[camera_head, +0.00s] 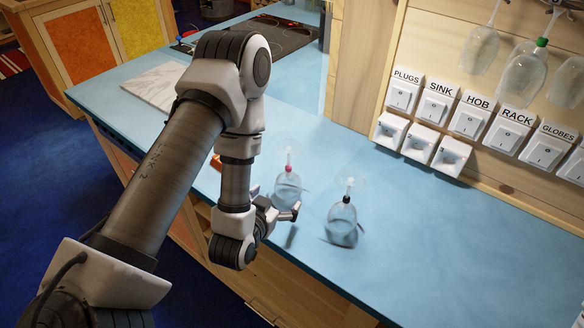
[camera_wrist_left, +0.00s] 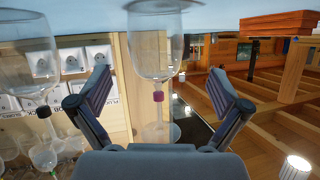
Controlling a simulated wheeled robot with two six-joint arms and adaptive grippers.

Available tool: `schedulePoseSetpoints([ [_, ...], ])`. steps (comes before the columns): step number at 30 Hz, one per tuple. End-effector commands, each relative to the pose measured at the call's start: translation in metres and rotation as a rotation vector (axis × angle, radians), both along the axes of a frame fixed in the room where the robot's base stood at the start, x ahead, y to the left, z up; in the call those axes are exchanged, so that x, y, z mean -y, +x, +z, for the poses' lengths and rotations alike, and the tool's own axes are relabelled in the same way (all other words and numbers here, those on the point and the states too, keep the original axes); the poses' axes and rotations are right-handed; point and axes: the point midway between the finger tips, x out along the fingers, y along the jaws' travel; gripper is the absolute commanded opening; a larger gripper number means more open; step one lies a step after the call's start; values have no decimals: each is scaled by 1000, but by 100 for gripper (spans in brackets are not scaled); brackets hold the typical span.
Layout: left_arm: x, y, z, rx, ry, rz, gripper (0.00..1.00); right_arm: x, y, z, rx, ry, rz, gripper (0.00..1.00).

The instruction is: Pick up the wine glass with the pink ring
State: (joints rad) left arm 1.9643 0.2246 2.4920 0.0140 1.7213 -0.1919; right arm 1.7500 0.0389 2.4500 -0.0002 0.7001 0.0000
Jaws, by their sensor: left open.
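The wine glass with the pink ring (camera_head: 288,188) stands upside down on the blue counter, bowl below and foot up. The pink ring is around its stem. My left gripper (camera_head: 276,202) is beside it, low over the counter's front edge, with one finger on each side of its near side. In the left wrist view, which shows the scene inverted, the glass (camera_wrist_left: 152,45) stands ahead between the open fingers of my left gripper (camera_wrist_left: 158,78), with no clear contact. A second upside-down glass with a black ring (camera_head: 342,222) stands to the right. My right gripper is not in view.
The blue counter (camera_head: 440,255) is clear right of the black-ringed glass. An orange-red object (camera_head: 215,161) is partly hidden behind my arm. A white marble board (camera_head: 155,86) lies farther back. Labelled switches (camera_head: 468,121) and hanging glasses (camera_head: 524,76) are on the wooden wall.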

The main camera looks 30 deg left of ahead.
Motion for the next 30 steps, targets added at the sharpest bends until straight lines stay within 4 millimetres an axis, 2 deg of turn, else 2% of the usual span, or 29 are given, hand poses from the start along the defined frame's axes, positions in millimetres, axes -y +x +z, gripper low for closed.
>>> schedulePoseSetpoints([
  [1,-1,7,-8,4,0,0,100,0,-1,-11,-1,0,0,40],
  [2,-1,10,-8,3,0,0,100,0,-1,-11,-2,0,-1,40],
  [7,-6,32,-7,1,-1,-2,100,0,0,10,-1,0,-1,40],
  [12,-11,57,-21,-1,-2,-1,100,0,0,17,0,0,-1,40],
  [19,-11,59,-25,-3,-2,-1,100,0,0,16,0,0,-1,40],
  [21,-11,59,-25,-3,-2,-1,75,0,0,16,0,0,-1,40],
  [23,-11,59,-25,-3,-2,-1,55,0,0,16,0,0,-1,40],
  [30,-11,59,-24,-2,-2,-1,54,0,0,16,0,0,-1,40],
])
